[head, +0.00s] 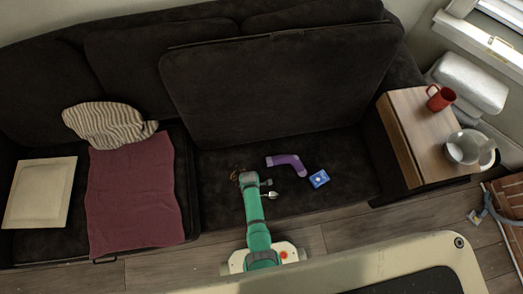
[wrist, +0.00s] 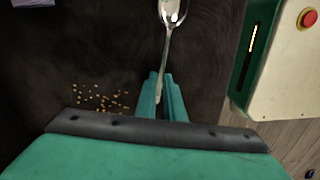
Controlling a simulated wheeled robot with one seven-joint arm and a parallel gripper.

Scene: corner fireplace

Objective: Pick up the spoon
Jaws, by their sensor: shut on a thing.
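The spoon (wrist: 171,14) is shiny metal, with its bowl at the top of the wrist view and its handle running down between my gripper's fingers. My gripper (wrist: 161,88) is shut on the spoon's handle. In the head view the small, bright spoon (head: 271,195) shows just beside my gripper (head: 265,183), over the front part of the dark sofa seat (head: 225,200). Whether the spoon touches the seat I cannot tell.
Brown crumbs (wrist: 100,97) lie near my gripper. A maroon cloth (head: 135,200) is at left.

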